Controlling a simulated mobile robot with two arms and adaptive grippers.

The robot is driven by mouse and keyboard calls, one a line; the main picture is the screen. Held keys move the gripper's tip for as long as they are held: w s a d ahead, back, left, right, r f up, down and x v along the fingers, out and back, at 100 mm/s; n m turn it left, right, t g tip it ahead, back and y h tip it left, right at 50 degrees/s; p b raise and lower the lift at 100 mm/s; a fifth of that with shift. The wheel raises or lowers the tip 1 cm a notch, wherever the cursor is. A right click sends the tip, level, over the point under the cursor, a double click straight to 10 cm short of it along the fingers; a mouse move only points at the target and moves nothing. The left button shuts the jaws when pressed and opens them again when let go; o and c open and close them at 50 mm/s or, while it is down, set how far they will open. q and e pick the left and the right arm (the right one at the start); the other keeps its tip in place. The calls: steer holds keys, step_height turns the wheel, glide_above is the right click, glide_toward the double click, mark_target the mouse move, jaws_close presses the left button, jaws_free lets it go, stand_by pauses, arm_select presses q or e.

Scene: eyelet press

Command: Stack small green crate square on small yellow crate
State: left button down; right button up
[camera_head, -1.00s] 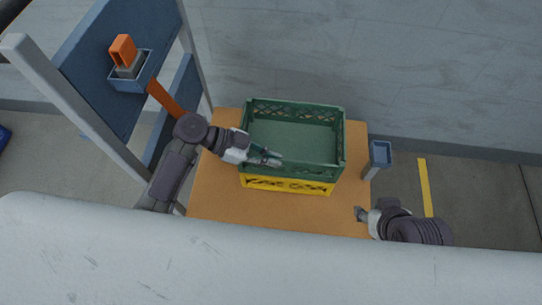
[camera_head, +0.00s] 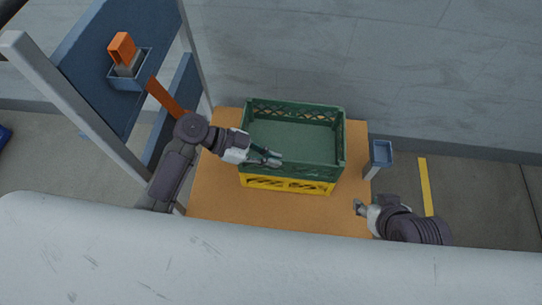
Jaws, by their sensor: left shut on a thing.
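The small green crate (camera_head: 293,132) sits on top of the small yellow crate (camera_head: 289,186) on the orange-brown table. Its sides look roughly in line with the yellow crate, of which only the front strip shows. The rest of the yellow crate is hidden, so I cannot tell whether the rims meet fully. My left gripper (camera_head: 269,158) reaches in from the left and is shut on the green crate's near wall. My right gripper (camera_head: 360,207) is apart from both crates, near the table's right front edge. Its fingers are too small to read.
The table (camera_head: 260,211) has bare room in front of the crates. A small blue-grey tray on a post (camera_head: 381,153) stands at the table's right. A blue rack (camera_head: 95,75) with an orange-handled item in a holder (camera_head: 123,48) stands at the left. A wall is behind.

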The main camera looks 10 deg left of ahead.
stand_by(0.3)
arm_select(q)
steer(key=c, duration=1.3)
jaws_free()
steer(key=shift+o, duration=0.3)
steer(key=shift+f, duration=0.1)
